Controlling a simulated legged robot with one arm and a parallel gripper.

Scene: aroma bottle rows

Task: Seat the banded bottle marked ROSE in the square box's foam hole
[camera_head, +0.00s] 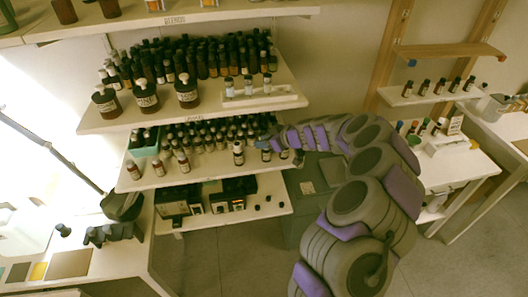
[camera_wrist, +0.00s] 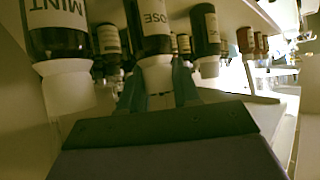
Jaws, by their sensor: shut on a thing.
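The ROSE bottle (camera_wrist: 152,20) is dark with a white label, of which "OSE" shows, and a white cap. In the wrist view it appears cap-down. My gripper (camera_wrist: 158,85) has a finger on each side of the cap and is shut on it. In the head view my gripper (camera_head: 264,146) is at the right front of the middle shelf, where the bottle is too small to read. A MINT bottle (camera_wrist: 57,30) stands close on the left in the wrist view. I cannot pick out the square box or its foam hole for certain.
The middle shelf (camera_head: 205,168) holds rows of small bottles, with other bottles close around my gripper. The shelf above (camera_head: 190,112) overhangs it. Dark boxes (camera_head: 180,203) stand on the lower shelf. A white box (camera_head: 447,146) is on the right-hand table.

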